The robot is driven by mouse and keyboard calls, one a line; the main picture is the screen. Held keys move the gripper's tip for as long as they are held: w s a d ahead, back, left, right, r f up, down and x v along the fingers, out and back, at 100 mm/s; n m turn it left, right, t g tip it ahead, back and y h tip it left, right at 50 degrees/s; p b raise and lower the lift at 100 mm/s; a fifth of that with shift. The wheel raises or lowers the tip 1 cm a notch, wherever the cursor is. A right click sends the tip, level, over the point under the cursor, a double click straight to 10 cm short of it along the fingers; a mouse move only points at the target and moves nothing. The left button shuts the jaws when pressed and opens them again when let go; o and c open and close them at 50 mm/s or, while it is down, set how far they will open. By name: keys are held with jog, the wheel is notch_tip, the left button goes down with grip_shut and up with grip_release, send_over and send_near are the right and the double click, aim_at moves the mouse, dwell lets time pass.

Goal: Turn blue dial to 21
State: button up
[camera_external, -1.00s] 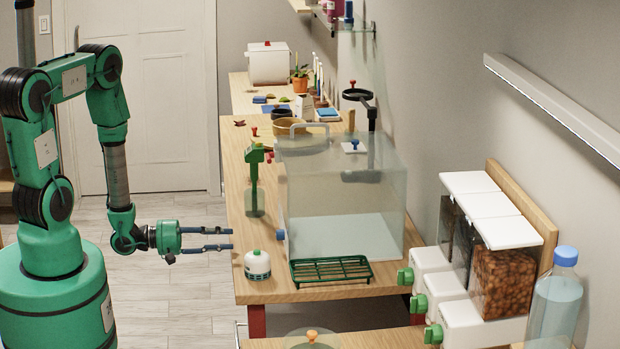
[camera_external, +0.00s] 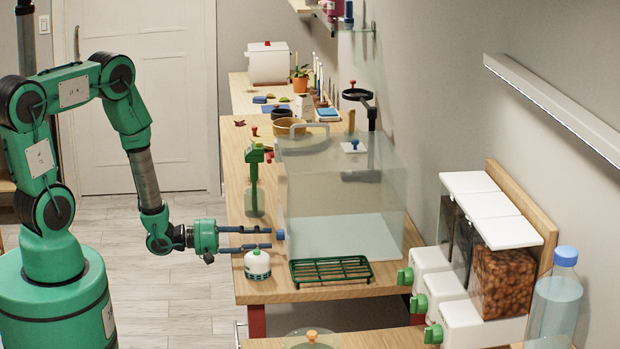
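The small blue dial (camera_external: 280,234) sits low on the left side of the clear box (camera_external: 345,190) on the wooden bench. My gripper (camera_external: 271,238) points right, with its two dark fingers apart, one above the other. The fingertips are just left of the dial, at about its height. I cannot tell whether they touch it. Any numbers on the dial are too small to read.
A white round timer-like object with a green top (camera_external: 257,265) stands just below my fingers. A green rack (camera_external: 330,270) lies in front of the box. A green spray bottle (camera_external: 254,180) stands behind my fingers. White dispensers (camera_external: 465,305) are at the right.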

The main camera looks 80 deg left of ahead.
aim_at(280, 235)
jog(key=shift+w, duration=1.25)
jog(key=shift+c, duration=0.3)
grip_shut()
